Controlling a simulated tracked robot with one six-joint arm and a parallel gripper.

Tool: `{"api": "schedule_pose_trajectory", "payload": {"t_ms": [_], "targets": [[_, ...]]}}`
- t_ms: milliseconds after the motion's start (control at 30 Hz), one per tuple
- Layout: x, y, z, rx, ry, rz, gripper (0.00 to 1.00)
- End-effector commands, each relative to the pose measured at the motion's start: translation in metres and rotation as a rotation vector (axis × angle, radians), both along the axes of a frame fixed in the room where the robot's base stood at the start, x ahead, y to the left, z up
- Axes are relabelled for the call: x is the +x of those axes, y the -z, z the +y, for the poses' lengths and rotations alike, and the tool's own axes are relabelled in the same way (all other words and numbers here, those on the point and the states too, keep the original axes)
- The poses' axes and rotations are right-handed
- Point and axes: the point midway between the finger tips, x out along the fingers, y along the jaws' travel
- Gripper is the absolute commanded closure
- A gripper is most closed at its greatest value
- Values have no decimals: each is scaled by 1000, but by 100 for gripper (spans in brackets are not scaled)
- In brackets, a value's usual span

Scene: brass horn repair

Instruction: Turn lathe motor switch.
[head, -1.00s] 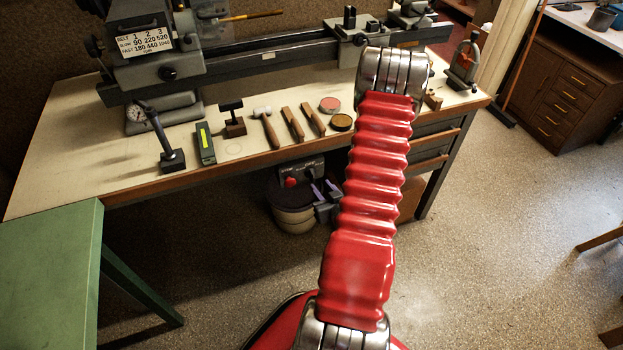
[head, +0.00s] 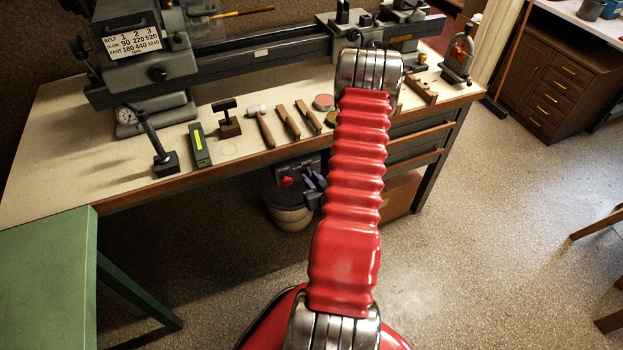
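The grey lathe (head: 152,68) stands on the long workbench at the back, with a white belt speed plate (head: 132,41) on its headstock. My red sleeved arm reaches up from the bottom toward the bench's right half. My gripper is not visible; the arm's metal joint covers that area.
A green table (head: 45,260) stands at left. A bucket (head: 290,212) sits under the bench. The floor at right (head: 480,230) is mostly clear.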

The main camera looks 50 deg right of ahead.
Motion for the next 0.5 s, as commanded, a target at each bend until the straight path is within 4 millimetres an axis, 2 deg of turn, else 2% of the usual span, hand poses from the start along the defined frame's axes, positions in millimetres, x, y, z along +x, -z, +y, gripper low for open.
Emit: {"api": "schedule_pose_trajectory", "payload": {"t_ms": [33, 233, 500], "targets": [[0, 0, 0, 0, 1, 0, 85], [-1, 0, 0, 0, 1, 0, 99], [-1, 0, -1, 1, 2, -1, 100]]}}
